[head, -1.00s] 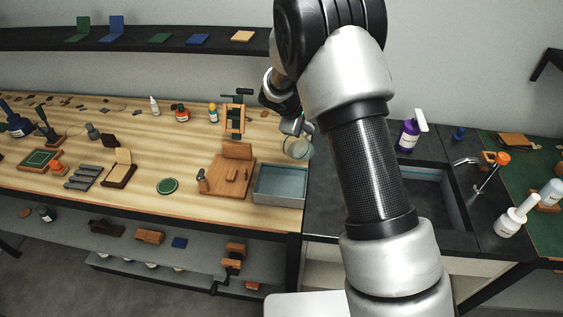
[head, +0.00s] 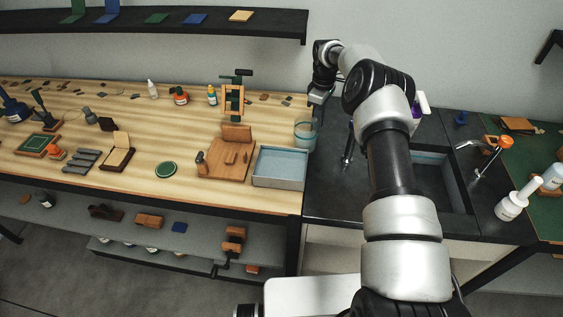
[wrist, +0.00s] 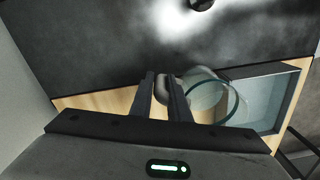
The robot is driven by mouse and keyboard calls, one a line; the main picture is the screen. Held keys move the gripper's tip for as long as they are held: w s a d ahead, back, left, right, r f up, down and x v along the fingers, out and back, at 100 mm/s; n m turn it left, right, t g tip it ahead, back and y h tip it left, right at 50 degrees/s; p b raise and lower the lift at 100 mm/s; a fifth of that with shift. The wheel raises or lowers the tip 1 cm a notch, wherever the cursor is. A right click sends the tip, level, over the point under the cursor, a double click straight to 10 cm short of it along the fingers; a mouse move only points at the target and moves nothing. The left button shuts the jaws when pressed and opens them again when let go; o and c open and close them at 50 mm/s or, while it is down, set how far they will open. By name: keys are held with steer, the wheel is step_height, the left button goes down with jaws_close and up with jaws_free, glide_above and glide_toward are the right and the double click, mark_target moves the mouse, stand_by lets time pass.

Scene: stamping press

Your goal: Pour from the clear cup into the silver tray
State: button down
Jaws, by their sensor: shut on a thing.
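The clear cup (head: 305,136) hangs over the back right of the silver tray in the head view, looking close to upright. My gripper (head: 317,97) is just above it, shut on the cup's handle. In the wrist view my fingertips (wrist: 160,78) close around the grey handle, and the clear cup (wrist: 208,97) shows to their right with its round rim. The silver tray (head: 278,183) sits on the right end of the wooden bench, pale blue inside; it also shows in the wrist view (wrist: 288,100) behind the cup. The cup's contents cannot be made out.
A wooden block stand (head: 222,172) is left of the tray. A green-and-wood press (head: 234,100) stands behind it. The dark counter with a sink (head: 430,180) and a tap (head: 487,165) lies to the right. A shelf (head: 150,25) runs above the bench.

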steer(key=shift+r, duration=0.2)
steer(key=shift+r+p, duration=0.45)
steer(key=shift+r, duration=1.9)
steer(key=shift+r, duration=0.1)
